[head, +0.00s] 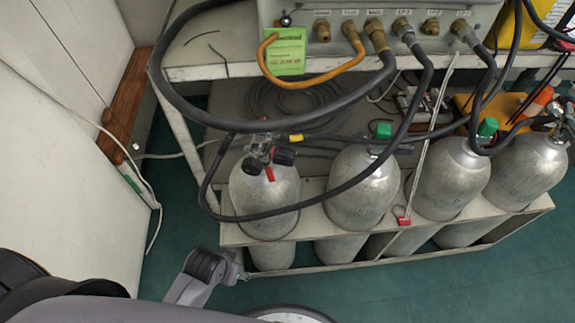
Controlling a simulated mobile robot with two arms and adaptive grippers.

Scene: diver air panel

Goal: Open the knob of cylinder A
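Several silver cylinders stand in a row on the lower rack. The leftmost cylinder (264,205) has a valve (262,150) on top with black knobs (284,157) and a red part. The second cylinder (362,192) has a green knob (383,130), and the third cylinder (448,182) has one too (488,127). A fourth cylinder (527,172) stands at the right. I see no readable letter marking cylinder A. Part of my arm shows at the lower left, apart from the valves. I can make out neither gripper.
A grey panel (420,20) with brass fittings and a green tag (285,50) is above. Thick black hoses (205,115) loop before the cylinders. A thin rod with a red end (403,220) leans between cylinders. The green floor (440,285) in front is clear.

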